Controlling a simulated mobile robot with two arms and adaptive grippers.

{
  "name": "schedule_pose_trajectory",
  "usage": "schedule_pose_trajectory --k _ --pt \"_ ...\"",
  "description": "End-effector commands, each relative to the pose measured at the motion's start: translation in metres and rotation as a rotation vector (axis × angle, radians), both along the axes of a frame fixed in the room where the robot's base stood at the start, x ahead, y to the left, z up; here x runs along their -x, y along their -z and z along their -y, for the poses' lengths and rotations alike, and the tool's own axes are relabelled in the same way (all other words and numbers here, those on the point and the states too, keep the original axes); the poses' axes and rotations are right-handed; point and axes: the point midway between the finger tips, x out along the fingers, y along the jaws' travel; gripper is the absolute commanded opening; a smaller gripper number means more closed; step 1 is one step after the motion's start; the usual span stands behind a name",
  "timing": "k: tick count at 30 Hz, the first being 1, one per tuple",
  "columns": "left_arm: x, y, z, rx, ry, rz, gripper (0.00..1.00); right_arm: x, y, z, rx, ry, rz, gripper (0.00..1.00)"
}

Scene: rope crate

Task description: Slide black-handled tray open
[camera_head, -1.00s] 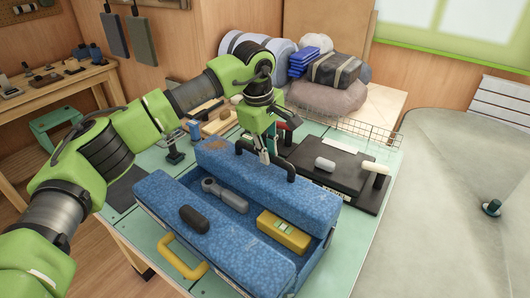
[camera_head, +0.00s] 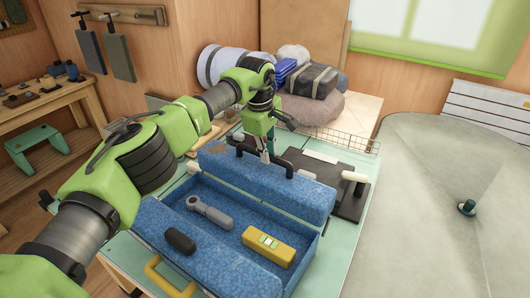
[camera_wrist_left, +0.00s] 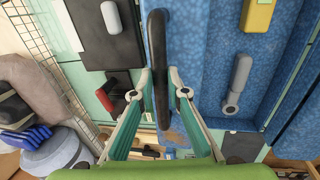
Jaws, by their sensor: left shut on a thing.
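A blue speckled toolbox (camera_head: 130,222) stands on the pale green table. Its far tray (camera_head: 300,198) carries the black handle (camera_head: 289,168), and there is a wide gap between this tray and the near one (camera_head: 215,265). In the left wrist view the black handle (camera_wrist_left: 157,30) runs between the two fingers. My left gripper (camera_head: 266,156) is shut on the handle, above the far tray; it also shows in the left wrist view (camera_wrist_left: 160,78). The arm hides part of the handle in the head view. My right gripper is not in view.
A grey wrench (camera_head: 210,212) and a yellow level (camera_head: 268,246) lie in the open box. A yellow handle (camera_head: 160,281) is on the near side.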

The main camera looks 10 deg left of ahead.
Motion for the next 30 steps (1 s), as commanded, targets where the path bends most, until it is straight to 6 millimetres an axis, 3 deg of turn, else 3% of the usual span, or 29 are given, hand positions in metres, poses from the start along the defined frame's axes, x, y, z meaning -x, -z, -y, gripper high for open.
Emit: schedule_pose_trajectory --k 7,8,9,10,22,30 --pt "-0.001 -0.002 0.001 -0.001 0.002 0.007 0.00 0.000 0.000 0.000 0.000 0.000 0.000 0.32" --pt "-0.001 -0.002 0.001 -0.001 0.002 0.007 0.17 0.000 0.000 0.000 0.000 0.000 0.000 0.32" --pt "-0.001 -0.002 0.001 -0.001 0.002 0.007 0.28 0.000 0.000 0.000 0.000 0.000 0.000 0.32" --pt "-0.001 -0.002 0.001 -0.002 0.002 0.006 0.32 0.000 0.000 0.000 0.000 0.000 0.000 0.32" --pt "0.000 -0.005 -0.001 -0.003 0.001 0.004 0.32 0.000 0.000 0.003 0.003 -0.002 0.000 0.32" --pt "0.008 -0.052 -0.004 -0.003 0.002 0.007 0.32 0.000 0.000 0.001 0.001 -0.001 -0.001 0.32"
